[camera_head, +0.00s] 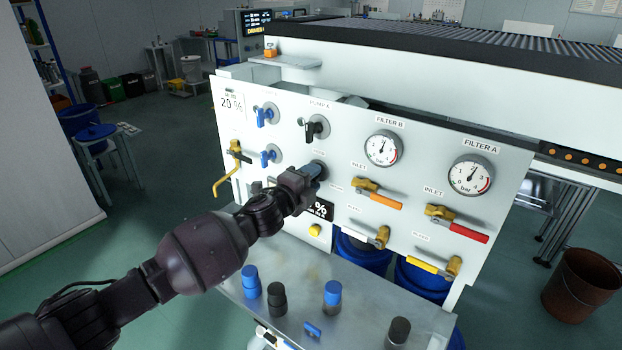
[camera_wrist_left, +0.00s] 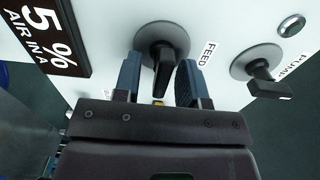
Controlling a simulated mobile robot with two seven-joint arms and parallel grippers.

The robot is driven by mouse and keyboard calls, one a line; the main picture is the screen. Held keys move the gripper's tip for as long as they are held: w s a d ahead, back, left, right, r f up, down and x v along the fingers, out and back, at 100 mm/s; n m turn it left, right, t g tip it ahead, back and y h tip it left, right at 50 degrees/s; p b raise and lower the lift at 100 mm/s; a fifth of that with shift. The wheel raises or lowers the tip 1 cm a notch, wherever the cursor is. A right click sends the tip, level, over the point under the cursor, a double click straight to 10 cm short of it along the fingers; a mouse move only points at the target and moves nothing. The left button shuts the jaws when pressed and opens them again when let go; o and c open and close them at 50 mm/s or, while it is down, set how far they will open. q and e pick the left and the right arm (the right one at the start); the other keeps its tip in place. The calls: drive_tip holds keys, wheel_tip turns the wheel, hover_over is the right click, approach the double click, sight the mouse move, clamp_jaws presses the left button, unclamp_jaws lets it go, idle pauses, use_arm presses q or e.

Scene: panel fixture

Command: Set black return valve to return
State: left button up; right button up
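The black return valve (camera_wrist_left: 162,62) has a black lever on a round grey plate. In the left wrist view it sits between the two blue-grey fingers of my left gripper (camera_wrist_left: 160,85). The fingers are open with gaps on both sides of the lever. A label reading FEED is beside the plate. In the head view my left gripper (camera_head: 314,170) is at the panel below the PUMP A valve, hiding most of the return valve. My right gripper is not in view.
The black PUMP A valve (camera_head: 315,128) is just above; blue valves (camera_head: 264,115) are to the left. Gauges (camera_head: 383,148) and coloured-lever valves (camera_head: 375,192) are to the right. Blue and black capped bottles (camera_head: 277,298) stand on the shelf (camera_head: 350,285) below.

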use_arm(q)
drive_tip(key=v, duration=1.1)
drive_tip(key=shift+p, duration=0.3)
